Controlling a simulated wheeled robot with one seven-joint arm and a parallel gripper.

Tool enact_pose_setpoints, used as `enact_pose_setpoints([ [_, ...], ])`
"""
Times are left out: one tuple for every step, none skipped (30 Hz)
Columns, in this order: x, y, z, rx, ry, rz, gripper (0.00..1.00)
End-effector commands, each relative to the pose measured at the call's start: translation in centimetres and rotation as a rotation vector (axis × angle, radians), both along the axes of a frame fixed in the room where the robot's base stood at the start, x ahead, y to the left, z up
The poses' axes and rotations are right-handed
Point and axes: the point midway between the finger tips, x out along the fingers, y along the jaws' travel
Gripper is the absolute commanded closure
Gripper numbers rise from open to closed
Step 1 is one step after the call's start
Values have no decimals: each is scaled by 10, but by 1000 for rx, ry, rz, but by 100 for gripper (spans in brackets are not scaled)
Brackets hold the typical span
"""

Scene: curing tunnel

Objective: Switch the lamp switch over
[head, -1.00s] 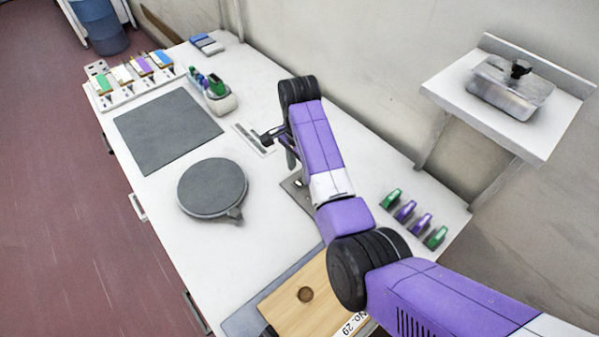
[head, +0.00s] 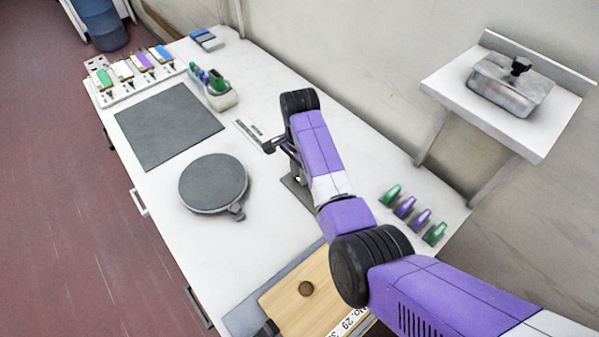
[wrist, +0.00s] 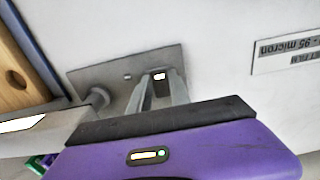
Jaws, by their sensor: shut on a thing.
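The lamp switch's grey base plate (wrist: 88,79) lies flat on the white bench in the wrist view. It also shows beneath my arm in the head view (head: 299,192). My gripper (wrist: 157,82) points down at the right part of this plate, with its two fingers close together. A small pale tip (wrist: 159,76) shows between the fingertips; I take it for the switch lever, and the fingers are shut on it. The rest of the lever is hidden by the fingers. A rounded grey post (wrist: 98,97) stands beside the fingers on the left.
A round dark plate (head: 213,183) and a grey mat (head: 168,127) lie left of my arm. A wooden board (head: 318,298) is at the front, and several green and purple pieces (head: 405,207) are on the right. A wall shelf (head: 537,135) holds a lidded metal container (head: 508,86).

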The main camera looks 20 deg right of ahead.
Motion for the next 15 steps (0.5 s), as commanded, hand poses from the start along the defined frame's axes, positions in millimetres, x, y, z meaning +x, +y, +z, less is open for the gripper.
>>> enact_pose_setpoints([
  [0,-1,0,11,5,-1,100],
  [0,-2,0,24,10,-2,100],
  [1,-4,0,49,19,-5,100],
  [2,-5,1,75,27,-6,100],
  [2,-6,1,102,35,-5,100],
  [2,-7,0,137,48,-6,100],
  [2,-7,0,160,55,-5,100],
  [3,-7,0,180,61,-4,100],
  [2,-8,0,203,69,-5,100],
  [3,-8,0,218,73,-4,100],
  [3,-9,1,229,76,-3,100],
  [2,-8,1,239,80,-1,100],
  [2,-8,1,244,81,-1,100],
  [2,-8,1,247,82,0,100],
  [2,-8,1,248,83,0,100],
])
